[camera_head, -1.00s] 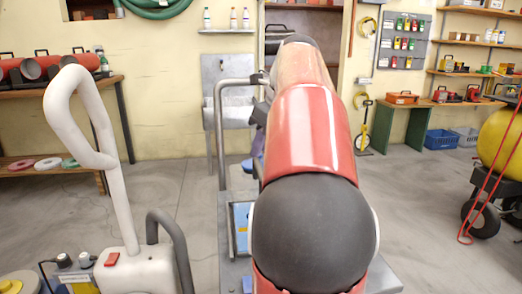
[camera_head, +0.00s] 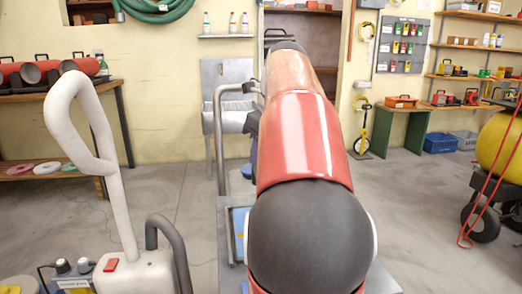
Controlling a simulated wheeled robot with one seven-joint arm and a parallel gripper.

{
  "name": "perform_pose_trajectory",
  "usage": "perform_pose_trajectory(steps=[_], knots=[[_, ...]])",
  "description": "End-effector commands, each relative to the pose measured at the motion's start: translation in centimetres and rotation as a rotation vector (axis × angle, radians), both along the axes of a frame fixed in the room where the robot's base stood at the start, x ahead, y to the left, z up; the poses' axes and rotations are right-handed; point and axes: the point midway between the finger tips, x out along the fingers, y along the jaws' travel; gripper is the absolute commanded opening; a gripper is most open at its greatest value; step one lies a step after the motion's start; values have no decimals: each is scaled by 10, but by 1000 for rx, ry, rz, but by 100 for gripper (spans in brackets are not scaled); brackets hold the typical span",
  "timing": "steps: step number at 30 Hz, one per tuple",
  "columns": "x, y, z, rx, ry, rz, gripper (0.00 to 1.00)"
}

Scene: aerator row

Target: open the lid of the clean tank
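My own red and black arm fills the middle of the head view and stretches away from me. My gripper is not visible; the far end of the arm is hidden behind its nearer links. I cannot make out the clean tank or its lid for sure. A machine with a grey metal frame (camera_head: 220,140) stands beyond and partly behind my arm, with a blue part (camera_head: 239,221) low inside the frame. A white machine (camera_head: 135,272) with a tall looped handle (camera_head: 56,110) and a red switch (camera_head: 111,265) stands at the near left.
A bench (camera_head: 118,88) with red cylinders is at the left wall. A steel sink (camera_head: 228,120) is at the back. A green workbench (camera_head: 415,122) and blue crate (camera_head: 440,142) are at the back right. A yellow tank on wheels (camera_head: 495,145) stands right.

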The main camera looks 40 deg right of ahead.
Motion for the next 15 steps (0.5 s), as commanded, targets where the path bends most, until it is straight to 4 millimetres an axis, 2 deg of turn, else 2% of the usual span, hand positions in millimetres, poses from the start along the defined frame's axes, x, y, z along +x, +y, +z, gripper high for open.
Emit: perform_pose_trajectory(steps=[15], knots=[[16,25,15,-368,220,7,0]])
